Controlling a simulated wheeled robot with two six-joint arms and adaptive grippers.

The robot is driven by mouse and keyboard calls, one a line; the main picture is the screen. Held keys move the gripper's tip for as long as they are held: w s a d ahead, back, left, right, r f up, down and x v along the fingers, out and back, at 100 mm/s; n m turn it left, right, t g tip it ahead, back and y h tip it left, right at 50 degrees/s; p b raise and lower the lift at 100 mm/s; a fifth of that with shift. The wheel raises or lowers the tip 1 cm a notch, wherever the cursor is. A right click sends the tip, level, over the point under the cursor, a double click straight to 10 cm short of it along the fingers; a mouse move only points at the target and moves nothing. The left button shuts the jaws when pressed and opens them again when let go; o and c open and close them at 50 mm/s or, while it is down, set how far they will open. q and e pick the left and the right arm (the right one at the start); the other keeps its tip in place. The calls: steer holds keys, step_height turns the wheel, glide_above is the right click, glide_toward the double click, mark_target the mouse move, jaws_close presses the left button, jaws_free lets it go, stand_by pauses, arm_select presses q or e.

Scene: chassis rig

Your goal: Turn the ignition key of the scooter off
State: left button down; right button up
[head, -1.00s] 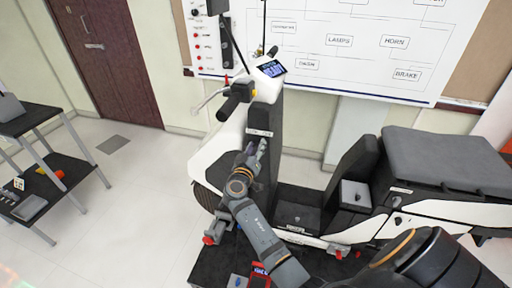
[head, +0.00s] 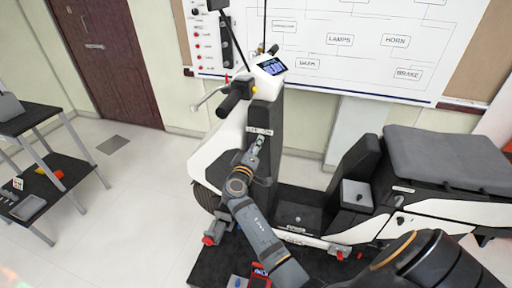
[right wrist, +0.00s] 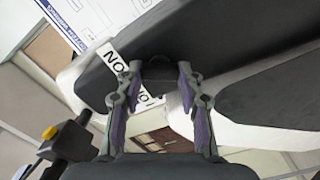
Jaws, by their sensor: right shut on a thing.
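The white and black scooter (head: 285,195) stands in the middle of the head view. Its dark front column (head: 266,112) carries a small white label, which shows in the right wrist view (right wrist: 118,65) with large letters, partly covered. My right gripper (head: 258,143) is at the column just below the label. In the right wrist view its fingertips (right wrist: 160,72) are at a small dark piece on the column, which looks like the ignition key (right wrist: 158,68). The gripper is shut on it. The key's exact angle is hard to make out. My left gripper is not in view.
The handlebar grip (head: 232,100) and lit display (head: 271,67) are above my right gripper. A whiteboard (head: 350,60) is on the wall behind. A black shelf table (head: 35,118) stands at the left, with clear floor between it and the scooter.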

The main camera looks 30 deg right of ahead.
steer(key=n, duration=0.5)
steer(key=shift+n+p, duration=0.3)
steer(key=shift+p, duration=0.1)
steer(key=shift+f, duration=0.1)
stand_by(0.3)
steer(key=o, duration=1.2)
steer(key=shift+c, duration=0.2)
